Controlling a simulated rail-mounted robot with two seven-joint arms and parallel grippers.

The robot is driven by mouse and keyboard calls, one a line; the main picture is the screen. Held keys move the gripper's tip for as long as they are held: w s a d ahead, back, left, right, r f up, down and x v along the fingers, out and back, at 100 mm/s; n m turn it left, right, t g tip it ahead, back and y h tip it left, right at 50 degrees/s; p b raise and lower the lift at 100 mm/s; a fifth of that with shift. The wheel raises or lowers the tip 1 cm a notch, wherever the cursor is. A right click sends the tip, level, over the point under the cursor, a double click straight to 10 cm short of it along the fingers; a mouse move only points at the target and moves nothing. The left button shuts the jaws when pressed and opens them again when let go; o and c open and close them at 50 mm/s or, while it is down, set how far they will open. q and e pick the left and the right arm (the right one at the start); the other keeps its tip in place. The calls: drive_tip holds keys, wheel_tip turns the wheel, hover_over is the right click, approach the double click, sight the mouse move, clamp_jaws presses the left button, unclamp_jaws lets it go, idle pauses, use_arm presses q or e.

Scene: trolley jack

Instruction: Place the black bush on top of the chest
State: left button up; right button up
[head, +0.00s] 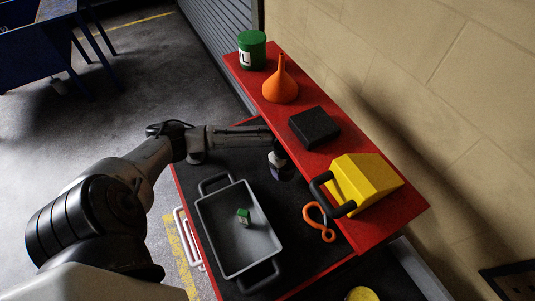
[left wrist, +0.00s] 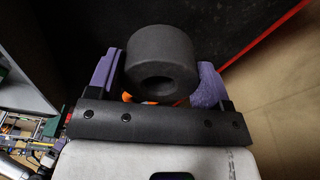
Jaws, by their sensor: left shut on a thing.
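The black bush (left wrist: 160,48) is a thick dark ring with a round hole, seen in the left wrist view between the two purple fingers. My left gripper (left wrist: 160,75) is shut on it. In the head view, my left gripper (head: 281,166) is over the dark work surface, close to the front edge of the raised red chest top; the bush is hard to make out there. The red chest (head: 388,219) runs along the wall, with several things on its top. My right gripper is not in view.
On the red top stand a green tub (head: 251,50), an orange funnel (head: 281,88), a black box (head: 314,127) and a yellow case (head: 365,183) with a black handle. Below lie a grey tray (head: 255,254) holding a small green item (head: 243,215), and an orange hook (head: 320,222).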

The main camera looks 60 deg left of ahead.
use_arm(q)
drive_tip(key=a+p, duration=0.1)
drive_tip(key=a, duration=0.9)
drive_tip(key=shift+w+a+r, duration=0.1)
drive_tip(key=shift+a, duration=0.3)
drive_tip(key=shift+a+f, duration=0.2)
drive_tip(key=shift+f, duration=0.1)
wheel_tip(320, 180, down, 2)
drive_tip(key=shift+f, duration=0.5)
drive_tip(key=shift+f, duration=0.2)
drive_tip(key=o, duration=1.3)
